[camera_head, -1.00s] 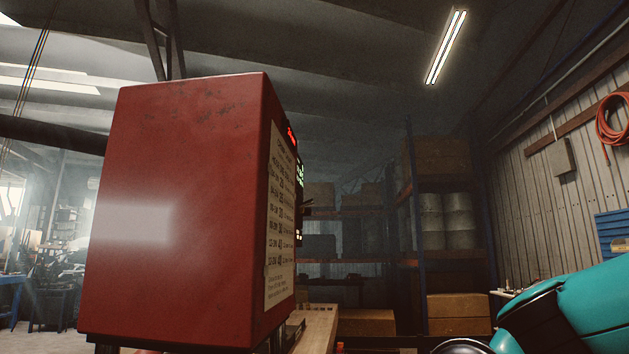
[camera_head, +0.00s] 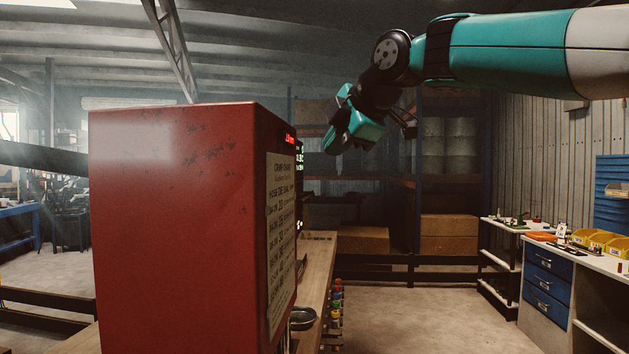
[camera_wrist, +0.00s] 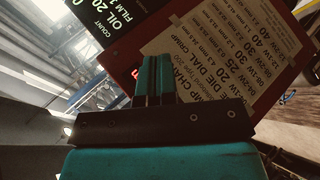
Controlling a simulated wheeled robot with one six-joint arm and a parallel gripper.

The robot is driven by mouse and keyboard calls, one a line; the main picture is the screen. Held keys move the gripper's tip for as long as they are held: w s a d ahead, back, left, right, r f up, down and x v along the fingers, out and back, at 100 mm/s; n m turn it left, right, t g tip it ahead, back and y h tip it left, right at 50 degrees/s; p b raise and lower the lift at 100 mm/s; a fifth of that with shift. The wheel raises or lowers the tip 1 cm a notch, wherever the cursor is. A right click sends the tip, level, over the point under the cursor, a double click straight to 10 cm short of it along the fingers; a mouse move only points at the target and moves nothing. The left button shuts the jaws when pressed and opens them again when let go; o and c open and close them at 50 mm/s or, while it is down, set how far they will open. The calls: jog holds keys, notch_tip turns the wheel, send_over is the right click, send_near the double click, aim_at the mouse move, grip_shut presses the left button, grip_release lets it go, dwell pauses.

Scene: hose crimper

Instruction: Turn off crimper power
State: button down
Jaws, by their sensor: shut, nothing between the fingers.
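The crimper (camera_head: 175,235) is a tall red box filling the left of the head view. A pale crimp chart (camera_head: 281,230) is on its right-hand face. Red digits (camera_head: 290,139) and a green-text display (camera_head: 300,156) show edge-on beside the chart. The wrist view shows the chart (camera_wrist: 215,62) and a dark display (camera_wrist: 105,16) reading OIL, FILM and COUNT. My gripper (camera_wrist: 155,62) is shut and empty, in front of this panel; I cannot tell the gap. In the head view its teal hand is raised right of the crimper. I cannot make out a power switch.
A wooden bench (camera_head: 316,270) runs behind the crimper, with several coloured knobs or buttons (camera_head: 337,295) along its right side. A workbench with blue drawers (camera_head: 545,282) and yellow bins (camera_head: 597,240) stands at right. The floor (camera_head: 430,310) between is clear.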

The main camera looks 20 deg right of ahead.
jog(key=p, duration=0.4)
send_near(307, 195)
jog(key=w+a+f, duration=0.1)
jog(key=w+a, duration=0.1)
jog(key=a, duration=0.2)
jog(key=shift+w+d+f+p, duration=0.8)
jog(key=shift+w+d+f, duration=0.45)
jog(key=shift+w+f, duration=0.2)
jog(key=shift+a, duration=0.1)
